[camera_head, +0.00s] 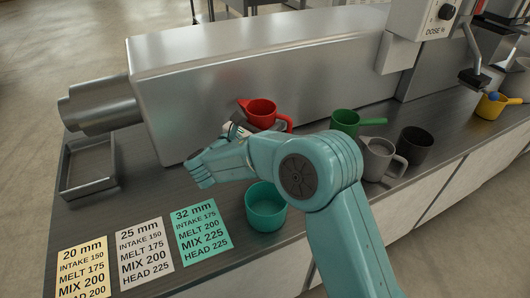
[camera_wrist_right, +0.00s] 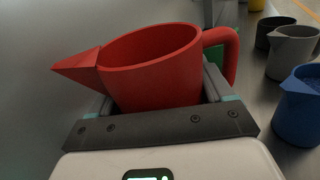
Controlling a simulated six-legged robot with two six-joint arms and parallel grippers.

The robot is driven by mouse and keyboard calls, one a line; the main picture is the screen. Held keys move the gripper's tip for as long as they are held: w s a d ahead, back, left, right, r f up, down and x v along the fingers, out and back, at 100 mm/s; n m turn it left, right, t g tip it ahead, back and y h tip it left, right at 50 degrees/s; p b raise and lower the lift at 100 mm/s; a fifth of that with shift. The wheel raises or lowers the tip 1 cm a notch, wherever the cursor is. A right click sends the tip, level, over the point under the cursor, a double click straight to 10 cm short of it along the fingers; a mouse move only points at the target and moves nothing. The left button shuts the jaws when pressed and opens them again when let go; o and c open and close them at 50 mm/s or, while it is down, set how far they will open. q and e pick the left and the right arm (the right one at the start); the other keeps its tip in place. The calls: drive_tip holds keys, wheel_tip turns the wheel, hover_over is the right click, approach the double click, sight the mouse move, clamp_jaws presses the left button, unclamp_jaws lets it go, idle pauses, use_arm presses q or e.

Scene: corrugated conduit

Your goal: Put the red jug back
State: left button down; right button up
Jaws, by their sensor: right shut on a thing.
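The red jug (camera_head: 263,113) is in front of the big metal machine housing, with its spout to the left and its handle to the right. My right gripper (camera_head: 238,131) is shut on it, partly hidden by my own arm. In the right wrist view the jug (camera_wrist_right: 155,70) sits between the two fingers (camera_wrist_right: 158,95), its rim tilted in the picture. Its underside is hidden, so I cannot tell how high it is above the counter. My left gripper is not in view.
A blue jug (camera_wrist_right: 300,108) shows at right in the wrist view. Setting cards (camera_head: 143,246) lie in front; a metal tray (camera_head: 88,190) is left.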

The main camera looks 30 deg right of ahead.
wheel_tip(320, 180, down, 10)
drive_tip(key=shift+r+b, duration=0.1)
drive_tip(key=shift+b, duration=0.55)
drive_tip(key=o, duration=1.7)
drive_tip(key=shift+o, duration=0.2)
drive_tip(key=v, duration=1.2)
drive_tip(key=shift+p, duration=0.35)
